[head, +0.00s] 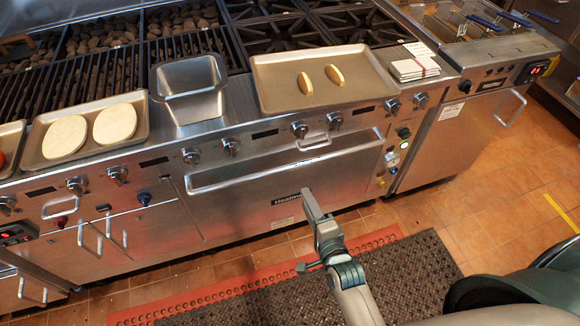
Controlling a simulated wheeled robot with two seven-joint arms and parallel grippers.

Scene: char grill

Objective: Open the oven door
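The oven door (240,208) is a steel front panel under the knobs of the grill, with a maker's label at its lower middle. It looks closed, flush with the front. Its long bar handle (285,161) runs across the top of the door. My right gripper (308,196) reaches up from the lower right and shows in front of the door near the label, below the handle and apart from it in the picture. Its fingers overlap from this angle, so I cannot tell whether they are open. Nothing shows in it. My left gripper is out of view.
On the counter are a tray with two pale wedges (321,80), a steel pan (190,87), a tray with flat breads (90,130) and stacked napkins (414,67). Knobs line the front edge. A dark mat (405,262) with a red border lies on the tiled floor.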

